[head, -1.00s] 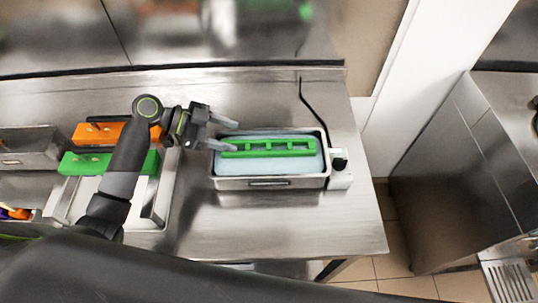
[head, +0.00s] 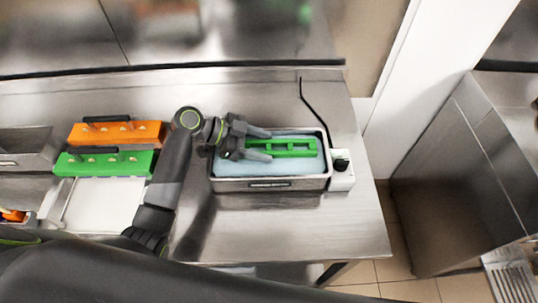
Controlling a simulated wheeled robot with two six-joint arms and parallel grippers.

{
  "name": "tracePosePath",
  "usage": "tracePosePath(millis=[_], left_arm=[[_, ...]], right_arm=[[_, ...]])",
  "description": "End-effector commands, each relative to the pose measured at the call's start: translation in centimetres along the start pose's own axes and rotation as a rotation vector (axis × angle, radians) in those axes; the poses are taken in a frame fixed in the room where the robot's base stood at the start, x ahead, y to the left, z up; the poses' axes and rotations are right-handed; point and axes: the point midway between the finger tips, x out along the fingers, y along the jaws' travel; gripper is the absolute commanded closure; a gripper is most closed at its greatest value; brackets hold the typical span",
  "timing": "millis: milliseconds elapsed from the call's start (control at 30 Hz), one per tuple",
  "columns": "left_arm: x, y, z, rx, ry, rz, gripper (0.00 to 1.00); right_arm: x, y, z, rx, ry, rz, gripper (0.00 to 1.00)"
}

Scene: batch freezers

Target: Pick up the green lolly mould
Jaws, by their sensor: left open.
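A green lolly mould (head: 290,148) lies in the pale blue bath of a metal batch freezer (head: 270,184) on the steel counter. Its right part shows; its left end is hidden by my gripper. My left gripper (head: 268,144) is open over the left part of this mould, its two fingers pointing right, one towards each long side. I cannot tell whether the fingers touch it. Another green piece (head: 105,163), with a dark handle and pale spots, sits at the left beside a similar orange one (head: 118,133). My right gripper is not in view.
A white control box with a black knob (head: 341,164) is at the freezer's right end, with a black cable (head: 313,104) rising behind. A white tray (head: 103,204) lies left of my arm. The counter (head: 290,225) in front of the freezer is clear.

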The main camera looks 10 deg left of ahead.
Motion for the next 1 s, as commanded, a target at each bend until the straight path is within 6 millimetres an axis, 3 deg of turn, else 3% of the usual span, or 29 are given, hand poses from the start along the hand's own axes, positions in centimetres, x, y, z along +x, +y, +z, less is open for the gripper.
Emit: tracePosePath(millis=[67,400,667,1000], left_arm=[[0.0,0.0,0.0,0.000,0.000,0.000,0.44],[-0.1,0.0,-0.1,0.001,0.001,0.000,0.85],[-0.2,0.0,-0.4,0.001,0.001,-0.001,0.85],[-2.8,0.0,-5.0,0.003,0.001,0.000,0.85]], right_arm=[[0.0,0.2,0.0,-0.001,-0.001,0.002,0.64],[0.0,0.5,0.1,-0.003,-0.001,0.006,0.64],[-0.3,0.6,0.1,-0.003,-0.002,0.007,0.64],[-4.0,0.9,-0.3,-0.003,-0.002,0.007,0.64]])
